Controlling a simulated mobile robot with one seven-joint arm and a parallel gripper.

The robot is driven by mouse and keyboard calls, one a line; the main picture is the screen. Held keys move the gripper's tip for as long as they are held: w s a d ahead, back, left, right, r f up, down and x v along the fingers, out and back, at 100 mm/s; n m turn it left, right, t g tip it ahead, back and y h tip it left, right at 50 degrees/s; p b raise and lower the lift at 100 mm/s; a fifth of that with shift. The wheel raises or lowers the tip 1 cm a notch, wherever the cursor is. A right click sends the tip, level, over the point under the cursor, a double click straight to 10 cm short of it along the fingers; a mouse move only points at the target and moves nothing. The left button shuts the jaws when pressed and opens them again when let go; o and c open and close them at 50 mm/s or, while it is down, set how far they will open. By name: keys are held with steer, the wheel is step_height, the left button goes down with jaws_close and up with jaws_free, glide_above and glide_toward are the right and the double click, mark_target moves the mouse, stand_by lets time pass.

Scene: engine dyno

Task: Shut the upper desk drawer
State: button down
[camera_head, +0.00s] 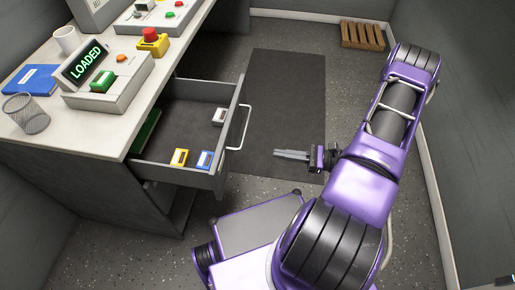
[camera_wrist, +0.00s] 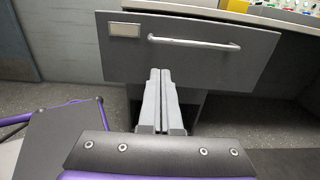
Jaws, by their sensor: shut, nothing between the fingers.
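The upper desk drawer (camera_head: 190,125) is pulled out from the grey desk, with small cartridge-like boxes in yellow, blue and white inside it. Its front panel (camera_wrist: 187,65) faces me in the wrist view, with a pale bar handle (camera_wrist: 195,43) and a label holder at upper left. My gripper (camera_head: 277,154) is shut and empty, to the right of the drawer front and apart from it in the head view. In the wrist view its two fingers (camera_wrist: 160,75) are together and point at the lower middle of the front panel, below the handle.
The desk top (camera_head: 97,122) holds a "LOADED" display box (camera_head: 110,85), a red mushroom button (camera_head: 150,36), a wire cup (camera_head: 27,114), a blue book (camera_head: 31,79) and a white mug. A dark mat (camera_head: 287,90) lies on the floor. A wooden pallet (camera_head: 362,36) is at the back wall.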

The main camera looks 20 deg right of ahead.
mark_target(239, 148)
steer(key=x, duration=1.3)
steer(key=shift+w+a, duration=0.1)
steer(key=shift+a, duration=0.15)
